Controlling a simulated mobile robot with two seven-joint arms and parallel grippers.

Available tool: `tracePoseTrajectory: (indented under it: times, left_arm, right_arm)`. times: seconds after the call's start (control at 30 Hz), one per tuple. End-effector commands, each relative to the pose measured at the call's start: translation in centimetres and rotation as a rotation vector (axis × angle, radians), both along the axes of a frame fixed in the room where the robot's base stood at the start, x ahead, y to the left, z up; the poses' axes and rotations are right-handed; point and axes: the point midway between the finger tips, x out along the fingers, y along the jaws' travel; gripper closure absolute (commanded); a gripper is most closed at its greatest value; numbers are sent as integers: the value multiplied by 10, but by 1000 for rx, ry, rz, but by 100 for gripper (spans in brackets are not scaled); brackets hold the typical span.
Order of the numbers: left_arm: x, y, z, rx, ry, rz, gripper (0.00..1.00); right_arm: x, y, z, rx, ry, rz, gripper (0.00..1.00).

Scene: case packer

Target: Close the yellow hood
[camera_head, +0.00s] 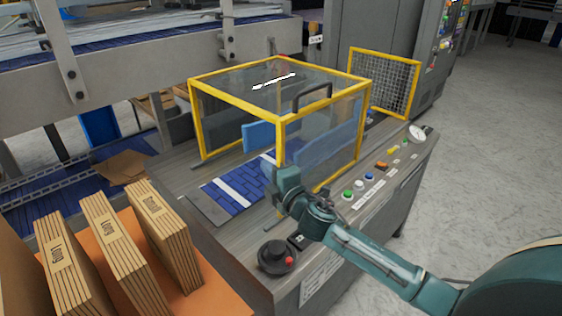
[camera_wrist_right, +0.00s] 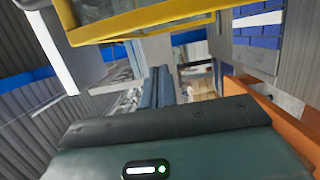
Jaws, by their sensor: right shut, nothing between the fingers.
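The yellow hood (camera_head: 235,105) is a box of yellow bars with clear panels, over the machine bench (camera_head: 180,178) in the head view. A black handle (camera_head: 312,95) sits on its upper right edge. The hood stands upright and looks low over the bench; I cannot tell whether its bottom fully rests there. My right gripper (camera_head: 283,172) is shut and empty at the hood's near corner, hiding the lower part of that corner. Contact is unclear. In the right wrist view the shut fingers (camera_wrist_right: 158,84) lie below a yellow bar (camera_wrist_right: 140,24). My left gripper is not in view.
A row of buttons (camera_head: 365,182) and a black-and-red knob (camera_head: 278,257) are on the bench's front edge. Brown cartons (camera_head: 165,235) stand on an orange surface at lower left. A yellow-framed mesh guard (camera_head: 385,82) stands behind the hood. Open floor lies to the right.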

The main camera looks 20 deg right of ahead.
Motion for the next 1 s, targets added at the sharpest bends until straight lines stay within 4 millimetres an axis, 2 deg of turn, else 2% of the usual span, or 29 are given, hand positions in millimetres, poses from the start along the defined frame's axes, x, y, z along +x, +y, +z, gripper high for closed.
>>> tracePoseTrajectory:
  times: [0.03, 0.1, 0.2, 0.37, 0.77, 0.87, 1.0]
  left_arm:
    - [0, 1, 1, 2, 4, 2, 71]
    - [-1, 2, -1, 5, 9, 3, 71]
    - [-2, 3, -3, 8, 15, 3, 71]
    - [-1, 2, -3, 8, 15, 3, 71]
    - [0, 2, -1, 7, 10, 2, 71]
    - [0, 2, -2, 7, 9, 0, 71]
    - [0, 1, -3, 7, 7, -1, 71]
  right_arm:
    - [3, -11, 0, -4, 2, -3, 100]
    - [5, -21, 0, -3, 2, -3, 100]
    - [9, -30, 0, -1, 2, -1, 100]
    - [11, -38, 0, 0, 1, -1, 100]
    - [12, -39, -1, 0, 1, -1, 100]
    - [14, -45, -1, 0, 0, -1, 100]
    - [20, -63, -1, -3, 0, -5, 100]
